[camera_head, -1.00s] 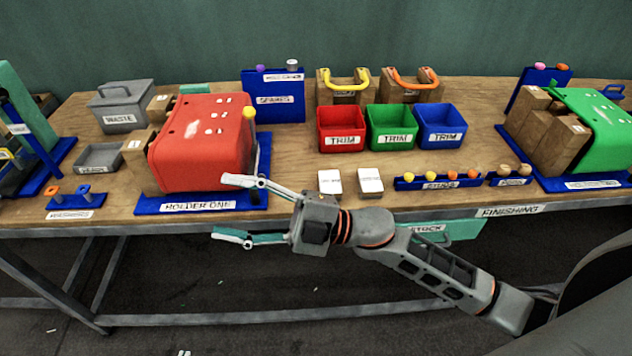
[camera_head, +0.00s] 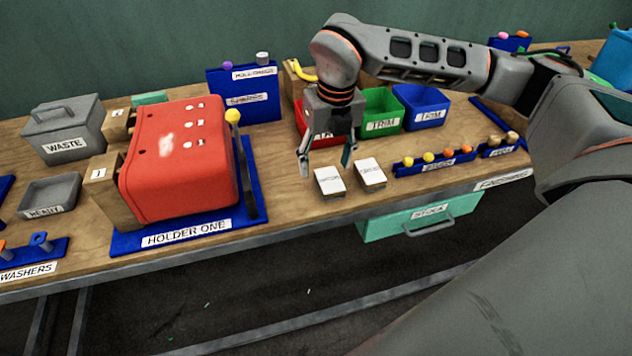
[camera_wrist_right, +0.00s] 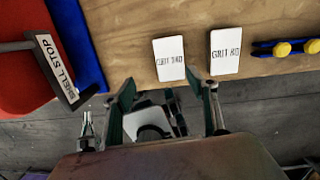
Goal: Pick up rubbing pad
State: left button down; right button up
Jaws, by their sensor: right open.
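Two small white labelled blocks lie side by side near the table's front edge: the left block (camera_head: 329,182) and the right block (camera_head: 370,173). In the right wrist view the right block (camera_wrist_right: 226,52) seems to read "GRIT PAD"; the label of the left block (camera_wrist_right: 170,60) is unclear. I cannot tell which one is the rubbing pad. My right gripper (camera_head: 327,162) points down, open, just behind and above the left block. In the right wrist view its open fingers (camera_wrist_right: 167,95) show below the blocks, with neither block between the fingertips. My left gripper is not in view.
The red press (camera_head: 180,160) on its blue base stands to the left. Red, green (camera_head: 382,112) and blue (camera_head: 421,108) trim bins stand behind the blocks. A blue rack (camera_head: 434,163) with yellow and orange knobs is to the right. A teal drawer (camera_head: 415,218) hangs below the table edge.

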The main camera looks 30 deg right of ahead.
aim_at(330, 179)
jog(key=shift+w+d+r+h, duration=0.3)
jog(key=shift+w+d, duration=0.05)
jog(key=shift+d, duration=0.35)
jog(key=shift+d+f+m, duration=0.1)
jog(key=shift+d+m, duration=0.1)
jog(key=shift+m, duration=0.1)
jog(key=shift+w+f, duration=0.2)
jog(key=shift+f, duration=3.45)
jog(key=shift+f, duration=0.25)
jog(key=c, duration=1.2)
